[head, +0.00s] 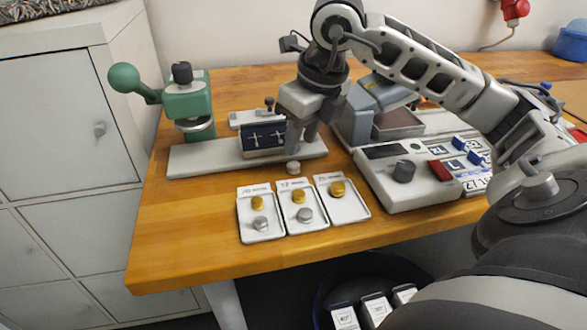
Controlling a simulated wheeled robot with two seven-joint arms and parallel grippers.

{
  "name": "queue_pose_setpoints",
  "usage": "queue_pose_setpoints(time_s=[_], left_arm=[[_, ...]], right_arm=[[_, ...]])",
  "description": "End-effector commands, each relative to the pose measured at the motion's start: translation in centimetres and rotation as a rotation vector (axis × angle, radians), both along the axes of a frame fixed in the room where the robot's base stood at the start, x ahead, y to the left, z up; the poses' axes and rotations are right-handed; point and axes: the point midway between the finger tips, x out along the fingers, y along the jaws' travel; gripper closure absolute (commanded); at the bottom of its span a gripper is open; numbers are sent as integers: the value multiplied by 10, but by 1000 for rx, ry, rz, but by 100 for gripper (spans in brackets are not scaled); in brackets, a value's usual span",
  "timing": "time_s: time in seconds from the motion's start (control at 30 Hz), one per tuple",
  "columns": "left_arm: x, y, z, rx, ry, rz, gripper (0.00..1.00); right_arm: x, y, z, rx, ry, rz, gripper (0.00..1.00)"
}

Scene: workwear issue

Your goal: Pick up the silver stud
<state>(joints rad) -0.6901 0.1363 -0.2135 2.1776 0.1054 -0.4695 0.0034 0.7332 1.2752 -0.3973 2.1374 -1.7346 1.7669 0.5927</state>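A silver stud (260,223) lies in the left small white tray (262,236), in front of a gold stud (257,202). Another silver stud (305,214) lies in the middle tray (310,226), in front of a gold stud (298,196). The right tray (346,211) shows only a gold stud (337,188). A small pale round piece (293,168) stands on the table behind the trays; I cannot tell whether it is a stud. My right gripper (302,146) points down above and behind that piece, its fingers apart and nothing visible between them. My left gripper is out of view.
A green hand press (189,104) stands at the back left. A dark block with silver marks (263,138) sits on a pale board (205,159) beside my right gripper. A grey device with a knob (404,194) stands right of the trays. The table's front left is clear.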

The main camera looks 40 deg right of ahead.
Motion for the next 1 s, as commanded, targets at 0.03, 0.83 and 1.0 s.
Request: queue_pose_setpoints(time_s=[0.03, 0.83, 1.0], left_arm=[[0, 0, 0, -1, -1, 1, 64], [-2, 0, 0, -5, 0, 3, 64], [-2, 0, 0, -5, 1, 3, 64]], right_arm=[[0, 0, -4, 1, 2, 0, 66], [10, 4, -51, 1, 0, 0, 100], [10, 4, -51, 1, -1, 0, 100]])
